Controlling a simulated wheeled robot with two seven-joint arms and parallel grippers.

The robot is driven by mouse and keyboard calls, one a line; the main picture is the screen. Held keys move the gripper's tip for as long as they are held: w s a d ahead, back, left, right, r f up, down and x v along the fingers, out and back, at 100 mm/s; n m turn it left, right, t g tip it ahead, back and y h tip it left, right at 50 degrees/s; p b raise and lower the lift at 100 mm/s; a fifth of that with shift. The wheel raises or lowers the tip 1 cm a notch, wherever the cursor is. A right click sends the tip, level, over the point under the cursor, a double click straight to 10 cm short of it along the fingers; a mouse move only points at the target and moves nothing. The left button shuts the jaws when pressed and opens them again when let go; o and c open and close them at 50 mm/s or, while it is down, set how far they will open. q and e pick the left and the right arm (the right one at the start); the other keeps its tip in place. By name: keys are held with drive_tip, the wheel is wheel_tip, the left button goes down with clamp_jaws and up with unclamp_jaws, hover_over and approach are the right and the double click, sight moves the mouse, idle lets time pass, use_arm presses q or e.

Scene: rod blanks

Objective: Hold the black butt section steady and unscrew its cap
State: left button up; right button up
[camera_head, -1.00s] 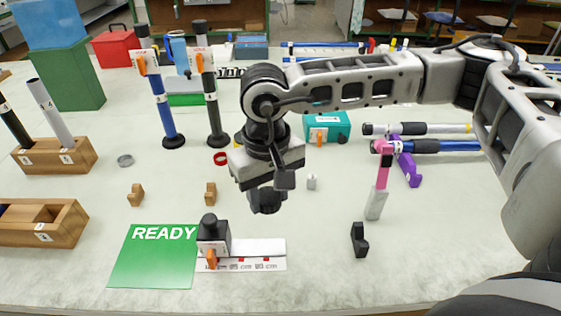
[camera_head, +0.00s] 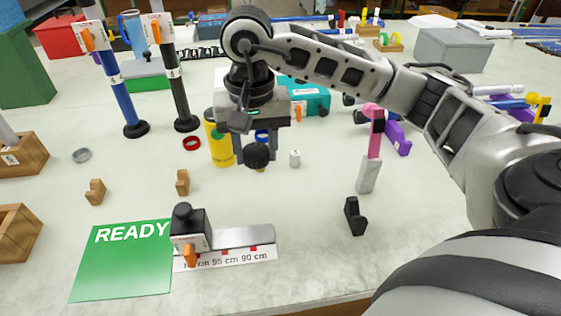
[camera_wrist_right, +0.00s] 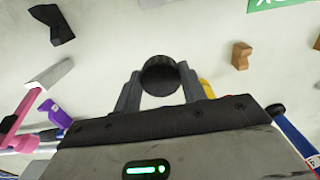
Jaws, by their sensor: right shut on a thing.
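My right gripper (camera_head: 257,153) points down over the middle of the table. It is shut on a dark round piece (camera_head: 257,155), which also shows between the fingers in the right wrist view (camera_wrist_right: 160,76). I cannot tell for sure whether this is the cap. A black rod section (camera_head: 173,85) stands upright in a black round foot at the back left, with an orange-levered white tag near its top. It is apart from my right gripper. Whether it is the butt section of the task is unclear. My left gripper is not in view.
A blue rod (camera_head: 124,100) stands beside the black one. A green READY mat (camera_head: 122,265) and a ruler stop (camera_head: 190,228) lie in front. A pink-topped stick (camera_head: 372,150) stands right.

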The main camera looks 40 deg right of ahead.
hover_over(284, 175)
drive_tip(key=f, duration=0.7)
drive_tip(key=shift+a, duration=0.2)
drive_tip(key=f, duration=0.2)
drive_tip(key=f+p, duration=0.1)
drive_tip(key=shift+d+f, duration=0.15)
drive_tip(key=shift+d, duration=0.1)
drive_tip(key=shift+f, duration=0.15)
drive_tip(key=shift+f, duration=0.25)
drive_tip(key=o, duration=1.1)
drive_tip(key=shift+r, duration=0.1)
